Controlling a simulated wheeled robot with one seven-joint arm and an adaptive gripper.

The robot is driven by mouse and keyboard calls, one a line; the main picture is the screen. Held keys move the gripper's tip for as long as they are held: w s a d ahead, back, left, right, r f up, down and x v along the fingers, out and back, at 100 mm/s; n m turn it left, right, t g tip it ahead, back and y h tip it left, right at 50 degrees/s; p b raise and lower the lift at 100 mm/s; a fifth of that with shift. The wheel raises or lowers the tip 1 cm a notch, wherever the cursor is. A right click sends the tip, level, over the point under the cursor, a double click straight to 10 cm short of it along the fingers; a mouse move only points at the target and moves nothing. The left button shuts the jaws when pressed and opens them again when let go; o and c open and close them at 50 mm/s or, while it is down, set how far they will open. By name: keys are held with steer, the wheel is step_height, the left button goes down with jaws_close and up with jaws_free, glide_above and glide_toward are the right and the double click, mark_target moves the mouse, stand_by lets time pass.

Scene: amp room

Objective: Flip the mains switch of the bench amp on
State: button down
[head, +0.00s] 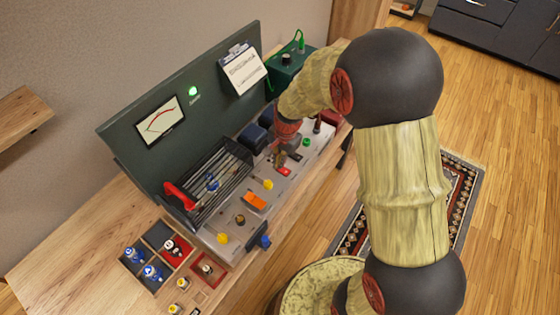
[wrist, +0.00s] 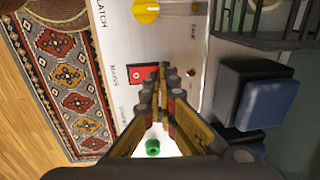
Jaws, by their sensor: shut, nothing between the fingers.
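The bench amp (head: 215,240) stands on the wooden bench, with its sloped control deck facing up. In the wrist view, a red plate (wrist: 136,74) with a dark part on it lies beside small lettering that seems to read MAINS. The switch lever's position cannot be made out. My gripper (wrist: 160,88) is shut and empty, its fingertips over or just beside the red plate. Whether they touch anything is unclear. In the head view my gripper (head: 280,158) is low over the deck, partly hiding the parts there.
A yellow knob (wrist: 146,10) and green knob (wrist: 152,147) flank the red plate. A blue-topped transformer (wrist: 268,103) stands close by. In the head view, an orange rocker (head: 254,201), a wire cage (head: 217,180) and a lit green lamp (head: 193,91) show. A parts tray (head: 157,236) lies left.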

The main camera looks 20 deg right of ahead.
steer(key=shift+w+a+f, duration=0.1)
steer(key=shift+w+f, duration=0.1)
steer(key=shift+f, duration=0.2)
steer(key=shift+s+p, duration=0.15)
steer(key=shift+p, duration=0.15)
steer(key=shift+s+d+r+p, duration=0.3)
steer(key=shift+s+d+r, duration=0.1)
steer(key=shift+s, duration=0.1)
steer(key=shift+r+p, duration=0.4)
steer(key=shift+p, duration=0.05)
step_height(320, 180, up, 13)
steer(key=w+a+p, duration=0.1)
steer(key=p, duration=0.3)
steer(key=shift+w+p, duration=0.2)
steer(key=shift+p, duration=0.15)
